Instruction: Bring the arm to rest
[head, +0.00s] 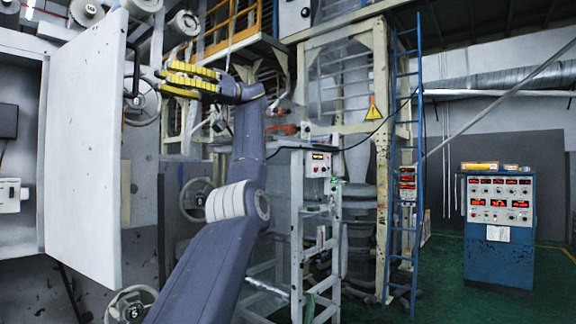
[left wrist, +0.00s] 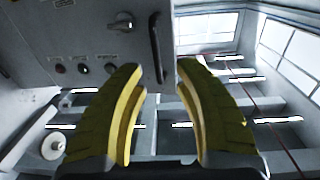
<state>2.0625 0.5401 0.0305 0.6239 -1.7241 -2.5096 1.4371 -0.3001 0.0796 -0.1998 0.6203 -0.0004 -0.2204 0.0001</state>
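My left arm (head: 240,160) rises from the bottom of the head view and bends left at the top. My left gripper (head: 170,80) has yellow fingers and points left, toward a dark handle (head: 134,72) by the edge of a white cabinet door (head: 85,150). In the left wrist view the two fingers (left wrist: 160,80) are apart with nothing between them. A dark bar handle (left wrist: 155,48) shows beyond the fingertips, on a pale panel (left wrist: 75,30) with a knob and several buttons. The fingers look clear of it. My right gripper is not in view.
The door stands open beside a pale cabinet (head: 20,235) at the left. A grey metal frame (head: 297,220) stands just right of my arm. Farther right are a blue ladder (head: 419,150) and a blue control console (head: 498,230). Green floor (head: 450,300) is clear at the lower right.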

